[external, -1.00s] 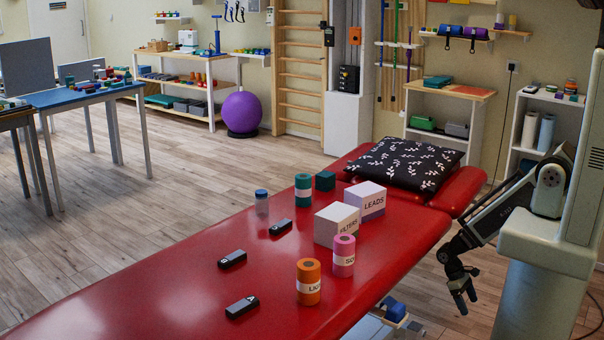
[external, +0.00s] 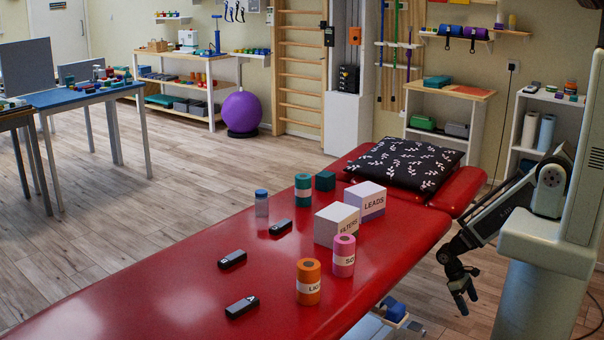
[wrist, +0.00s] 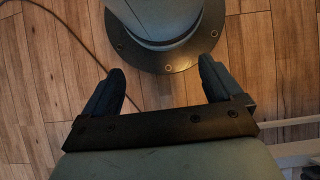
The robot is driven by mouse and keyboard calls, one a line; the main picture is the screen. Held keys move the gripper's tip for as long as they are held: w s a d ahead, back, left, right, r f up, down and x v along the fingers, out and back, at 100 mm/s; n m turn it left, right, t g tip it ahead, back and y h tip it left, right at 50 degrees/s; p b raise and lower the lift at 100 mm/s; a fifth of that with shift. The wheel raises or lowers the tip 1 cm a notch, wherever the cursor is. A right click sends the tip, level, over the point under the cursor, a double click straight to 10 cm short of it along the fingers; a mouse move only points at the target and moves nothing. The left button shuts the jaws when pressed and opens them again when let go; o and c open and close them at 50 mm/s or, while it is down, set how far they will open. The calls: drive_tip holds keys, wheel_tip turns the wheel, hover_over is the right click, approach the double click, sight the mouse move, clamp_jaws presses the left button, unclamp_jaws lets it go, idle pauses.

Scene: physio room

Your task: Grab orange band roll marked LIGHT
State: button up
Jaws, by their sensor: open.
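The orange band roll (external: 308,283) stands upright on the red treatment table (external: 190,275), near its right edge. Its white label is partly turned away, and only the first letters, "LI", show. A pink roll (external: 344,257) with a white label stands just behind it to the right. My gripper (external: 464,298) hangs beside the table on the right, below the tabletop level and apart from the roll. In the wrist view my gripper (wrist: 162,88) is open and empty, with its fingers spread over the wooden floor. No roll shows in the wrist view.
White boxes marked FILTERS (external: 337,224) and LEADS (external: 366,200) stand behind the pink roll. A teal roll (external: 303,188), a small bottle (external: 262,203) and several dark devices (external: 232,259) are farther left. A patterned pillow (external: 405,162) lies at the far end. The near left tabletop is clear.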

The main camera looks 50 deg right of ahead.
drive_tip(key=w+a+f+m+t+h, duration=0.1)
drive_tip(key=w+a+f+h, duration=0.15)
drive_tip(key=a, duration=0.55)
drive_tip(key=w+a+f+m+h, duration=0.1)
drive_tip(key=w+a+f+h, duration=0.2)
drive_tip(key=a, duration=0.6)
drive_tip(key=s+a+m+t+h, duration=0.1)
drive_tip(key=s+a+m+h, duration=0.15)
drive_tip(key=a, duration=0.65)
drive_tip(key=s+a+m+t+h, duration=0.15)
drive_tip(key=s+a, duration=0.25)
drive_tip(key=a, duration=0.5)
drive_tip(key=a+r+n+t+y, duration=0.1)
drive_tip(key=a+r+n+y, duration=0.45)
drive_tip(key=a+r, duration=2)
wheel_tip(320, 180, up, 31)
drive_tip(key=m+t+y, duration=0.2)
drive_tip(key=m+y, duration=0.2)
drive_tip(key=m, duration=1.2)
hover_over(309, 264)
drive_tip(key=shift+f, duration=6.9)
drive_tip(key=c, duration=1.3)
